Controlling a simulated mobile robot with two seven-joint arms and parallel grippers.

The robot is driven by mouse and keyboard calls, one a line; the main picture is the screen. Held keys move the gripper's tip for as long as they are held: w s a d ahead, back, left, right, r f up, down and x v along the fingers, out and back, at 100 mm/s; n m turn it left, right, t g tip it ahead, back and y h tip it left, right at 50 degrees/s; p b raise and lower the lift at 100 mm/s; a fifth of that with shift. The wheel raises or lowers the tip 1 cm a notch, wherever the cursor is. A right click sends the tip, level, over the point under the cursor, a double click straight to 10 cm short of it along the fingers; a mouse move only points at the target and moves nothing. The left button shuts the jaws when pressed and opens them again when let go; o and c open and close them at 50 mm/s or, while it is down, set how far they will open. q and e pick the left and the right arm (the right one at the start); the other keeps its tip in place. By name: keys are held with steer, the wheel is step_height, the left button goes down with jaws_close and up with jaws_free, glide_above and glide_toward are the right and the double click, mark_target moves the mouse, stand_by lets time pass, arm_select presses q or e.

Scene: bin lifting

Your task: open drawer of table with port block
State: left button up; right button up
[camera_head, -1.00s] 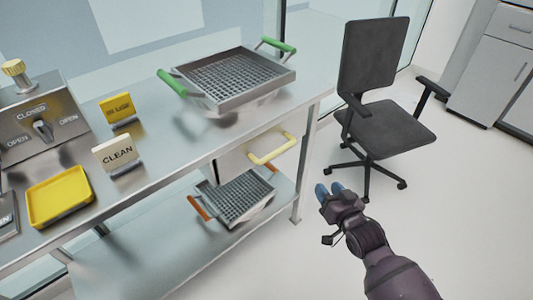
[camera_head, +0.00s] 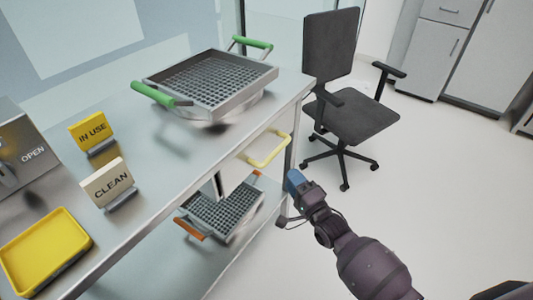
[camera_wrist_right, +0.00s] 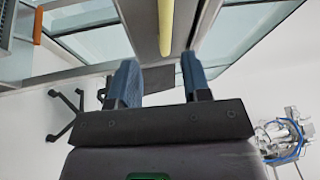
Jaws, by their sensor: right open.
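The steel table (camera_head: 150,190) stands at the left in the head view. Its drawer (camera_head: 237,170) sits under the top at the right end, with a yellow bar handle (camera_head: 269,150). The port block (camera_head: 25,150), a grey box with a dial and the word OPEN, is cut off at the left edge. My right gripper (camera_head: 296,184) is in front of the table, a little right of and below the handle. In the right wrist view my right gripper (camera_wrist_right: 158,82) is open and empty, with the yellow handle (camera_wrist_right: 167,28) ahead and apart from the fingers. My left gripper is not in view.
A green-handled basket (camera_head: 215,85) is on the tabletop near IN USE (camera_head: 92,133) and CLEAN (camera_head: 110,185) signs and a yellow tray (camera_head: 45,255). An orange-handled basket (camera_head: 225,212) is on the lower shelf. A chair (camera_head: 350,110) stands at the right; floor in front is clear.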

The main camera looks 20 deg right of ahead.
mark_target(275, 150)
steer(key=shift+m, duration=0.9)
steer(key=x, duration=0.7)
steer(key=b+x, duration=0.1)
steer(key=x, duration=0.2)
steer(key=shift+w+d+r, duration=0.15)
steer(key=shift+w+r, duration=0.2)
jaws_close()
